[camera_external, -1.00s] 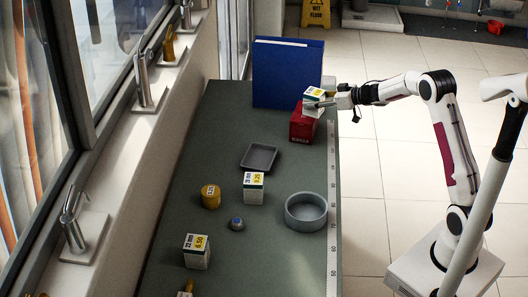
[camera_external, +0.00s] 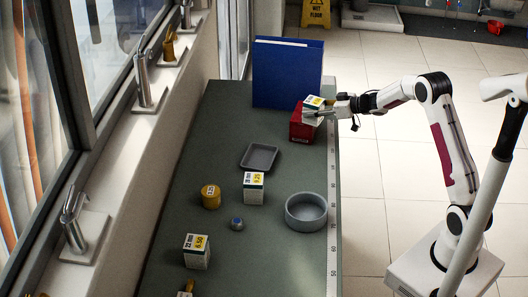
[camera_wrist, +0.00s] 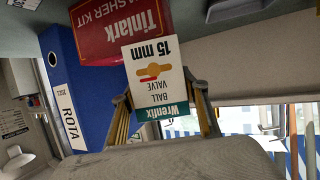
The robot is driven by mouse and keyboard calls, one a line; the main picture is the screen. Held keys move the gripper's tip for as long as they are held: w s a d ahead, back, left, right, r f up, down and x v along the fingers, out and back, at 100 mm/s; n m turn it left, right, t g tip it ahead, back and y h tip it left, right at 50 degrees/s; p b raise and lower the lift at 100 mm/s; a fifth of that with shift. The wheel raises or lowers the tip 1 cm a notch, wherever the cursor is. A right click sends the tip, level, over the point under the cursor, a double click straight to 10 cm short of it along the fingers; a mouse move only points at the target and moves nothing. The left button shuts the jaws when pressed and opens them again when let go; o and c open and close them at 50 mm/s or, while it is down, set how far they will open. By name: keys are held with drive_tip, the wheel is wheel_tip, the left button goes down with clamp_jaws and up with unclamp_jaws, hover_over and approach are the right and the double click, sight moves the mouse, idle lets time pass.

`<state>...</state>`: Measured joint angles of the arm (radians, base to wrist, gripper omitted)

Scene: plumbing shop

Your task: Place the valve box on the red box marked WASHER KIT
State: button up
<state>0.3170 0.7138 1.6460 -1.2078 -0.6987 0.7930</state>
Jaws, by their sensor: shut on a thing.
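The valve box (camera_external: 314,101) is a small white carton with a yellow label on top.
A tall blue binder (camera_external: 287,75) stands just behind the red box. The table's right edge carries a ruler strip (camera_external: 333,200).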

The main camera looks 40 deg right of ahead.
drive_tip(key=o, duration=1.3)
drive_tip(key=shift+f, duration=0.1)
drive_tip(key=shift+s+r, duration=0.15)
drive_tip(key=shift+r, duration=0.1)
drive_tip(key=v, duration=1.1)
drive_tip(key=shift+s+d, duration=0.2)
drive_tip(key=shift+s, duration=0.05)
drive_tip(key=shift+r, duration=0.1)
drive_tip(key=shift+r, duration=0.1)
